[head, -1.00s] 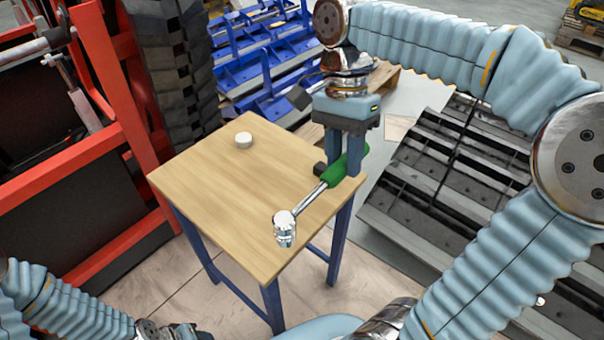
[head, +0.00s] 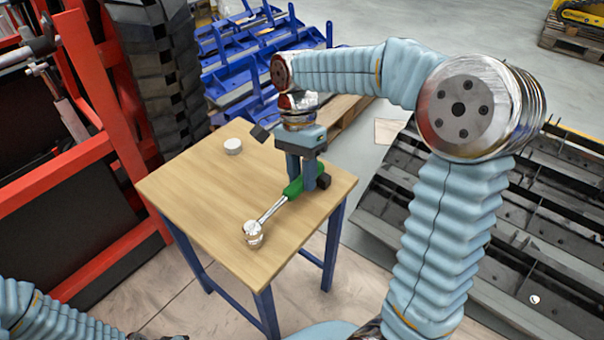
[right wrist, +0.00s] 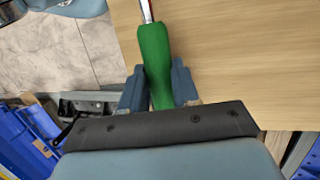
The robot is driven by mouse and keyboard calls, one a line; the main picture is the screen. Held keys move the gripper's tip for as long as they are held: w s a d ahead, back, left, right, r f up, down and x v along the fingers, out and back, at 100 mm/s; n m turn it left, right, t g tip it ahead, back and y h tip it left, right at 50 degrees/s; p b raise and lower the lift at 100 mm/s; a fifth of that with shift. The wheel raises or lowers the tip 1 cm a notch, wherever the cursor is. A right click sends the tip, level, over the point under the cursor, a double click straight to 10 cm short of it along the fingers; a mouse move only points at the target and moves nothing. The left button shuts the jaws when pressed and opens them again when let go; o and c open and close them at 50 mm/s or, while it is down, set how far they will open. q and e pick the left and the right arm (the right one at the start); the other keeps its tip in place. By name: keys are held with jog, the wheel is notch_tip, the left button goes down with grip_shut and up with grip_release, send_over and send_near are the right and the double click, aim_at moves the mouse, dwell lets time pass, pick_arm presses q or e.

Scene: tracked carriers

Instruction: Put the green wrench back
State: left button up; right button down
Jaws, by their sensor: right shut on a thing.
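The green wrench has a green handle (head: 292,189) and a shiny metal shaft ending in a round, bright head (head: 253,232). My right gripper (head: 308,181) points down over the right part of the wooden table (head: 190,190) and is shut on the green handle. In the right wrist view the handle (right wrist: 154,58) lies between the two blue-grey fingers. The shaft points toward the front of the table in the head view. I cannot tell whether the wrench touches the tabletop. My left arm shows only at the lower left, with its gripper out of view.
A small black block (head: 322,181) is close to the right gripper near the table's right corner. A white round disc (head: 232,146) lies at the back left of the tabletop. The table's left and middle are clear. A red frame (head: 105,130) stands left of the table.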

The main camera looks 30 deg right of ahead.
jog(key=shift+f, duration=0.15)
jog(key=c, duration=0.8)
grip_release()
jog(key=p+v, duration=0.2)
jog(key=v, duration=1)
